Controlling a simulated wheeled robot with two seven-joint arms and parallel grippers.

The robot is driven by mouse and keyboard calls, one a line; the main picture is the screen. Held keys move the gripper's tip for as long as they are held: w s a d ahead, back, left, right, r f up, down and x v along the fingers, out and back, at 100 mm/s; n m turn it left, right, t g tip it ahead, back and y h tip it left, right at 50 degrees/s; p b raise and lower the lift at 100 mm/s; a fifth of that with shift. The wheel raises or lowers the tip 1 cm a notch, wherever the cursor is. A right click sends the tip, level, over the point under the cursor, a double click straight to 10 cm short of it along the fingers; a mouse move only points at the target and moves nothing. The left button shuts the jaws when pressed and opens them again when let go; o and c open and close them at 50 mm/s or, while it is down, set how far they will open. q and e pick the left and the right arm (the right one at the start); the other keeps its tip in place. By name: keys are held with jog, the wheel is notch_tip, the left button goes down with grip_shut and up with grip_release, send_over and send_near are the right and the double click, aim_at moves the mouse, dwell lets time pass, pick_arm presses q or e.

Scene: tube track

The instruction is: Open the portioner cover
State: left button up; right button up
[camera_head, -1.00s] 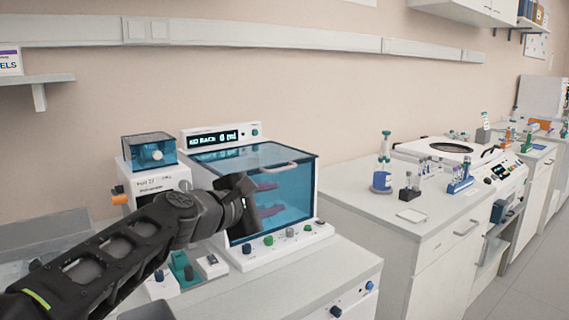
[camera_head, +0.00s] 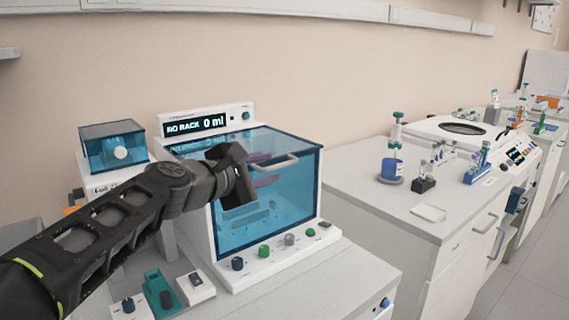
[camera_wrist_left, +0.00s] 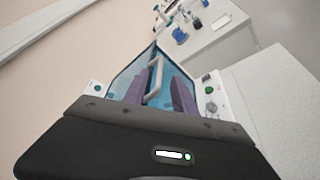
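The portioner (camera_head: 268,262) is a white machine with a display reading "NO RACK 0 ml". Its transparent blue cover (camera_head: 290,200) is down, with a pale bar handle (camera_head: 275,163) at its upper front edge. My left gripper (camera_head: 270,168) is in front of the cover, close to the handle. Its purple fingers are apart and empty. In the left wrist view the handle (camera_wrist_left: 154,82) appears between the two fingers, with the blue cover (camera_wrist_left: 131,76) behind it; I cannot tell whether they touch. My right gripper is not in view.
A smaller device with a blue lid (camera_head: 113,147) stands to the left. A teal holder (camera_head: 160,292) is on the bench in front. The bench to the right (camera_head: 390,205) carries a bottle (camera_head: 392,165), tube racks and a centrifuge-like machine (camera_head: 455,135).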

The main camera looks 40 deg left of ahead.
aim_at(280, 166)
pick_arm(q)
jog(key=shift+x, duration=3.95)
grip_shut()
jog(key=shift+f, duration=0.1)
